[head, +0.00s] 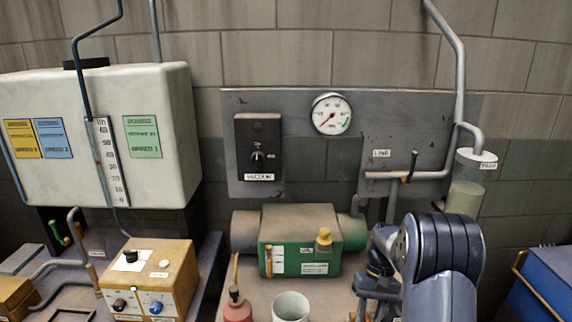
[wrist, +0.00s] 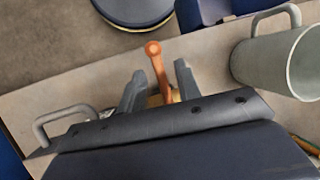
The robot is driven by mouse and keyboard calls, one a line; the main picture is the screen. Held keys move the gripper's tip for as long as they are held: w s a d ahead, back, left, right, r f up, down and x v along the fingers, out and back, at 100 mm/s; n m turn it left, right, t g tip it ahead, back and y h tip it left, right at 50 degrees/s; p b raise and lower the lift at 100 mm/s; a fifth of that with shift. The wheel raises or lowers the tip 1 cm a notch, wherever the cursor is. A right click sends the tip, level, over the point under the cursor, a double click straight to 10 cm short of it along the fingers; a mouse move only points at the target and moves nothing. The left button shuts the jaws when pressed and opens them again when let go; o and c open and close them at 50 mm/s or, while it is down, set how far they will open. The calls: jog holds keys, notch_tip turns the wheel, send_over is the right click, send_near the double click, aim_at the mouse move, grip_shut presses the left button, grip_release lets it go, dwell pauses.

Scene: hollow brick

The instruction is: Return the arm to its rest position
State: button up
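My arm rises at the right of the head view, with its dark blue joint in front of the wall panel. My gripper (head: 376,287) hangs low beside it, over the bench. In the wrist view my gripper (wrist: 159,72) has its two grey fingers spread apart. An orange lever with a round knob (wrist: 153,48) shows between the fingers, with gaps visible on both sides. I cannot tell how far the lever is from the fingers in depth. The lower part of the lever is hidden behind the gripper body.
A grey cup (head: 290,306) and a red bottle (head: 237,306) stand on the bench near my gripper. A green-fronted pump box (head: 299,240) is behind them. The wall panel (head: 373,112) carries a gauge and pipes. A blue case (head: 545,282) is at far right.

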jog(key=v, duration=1.1)
jog(key=x, duration=1.1)
jog(key=shift+a+m+y, duration=0.4)
jog(key=shift+a+m, duration=0.05)
jog(key=shift+m, duration=0.75)
